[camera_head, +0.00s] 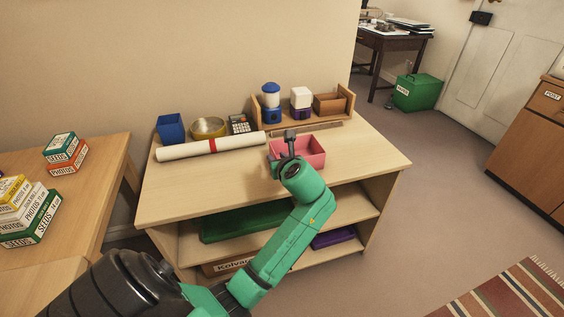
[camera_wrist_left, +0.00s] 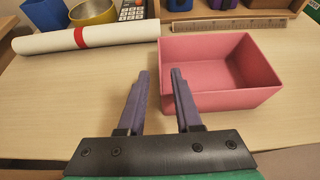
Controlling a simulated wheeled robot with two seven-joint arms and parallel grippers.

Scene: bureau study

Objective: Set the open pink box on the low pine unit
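The open pink box (camera_head: 312,150) stands upright on the top of the low pine unit (camera_head: 210,186). It is empty in the left wrist view (camera_wrist_left: 222,68). My left gripper (camera_head: 290,138) is over the unit's top, at the left side of the box. My right gripper is not in view.
A white roll with a red band (camera_head: 210,146) lies left of the box. A ruler (camera_head: 320,130) lies before the rack. The unit's front right top is clear.

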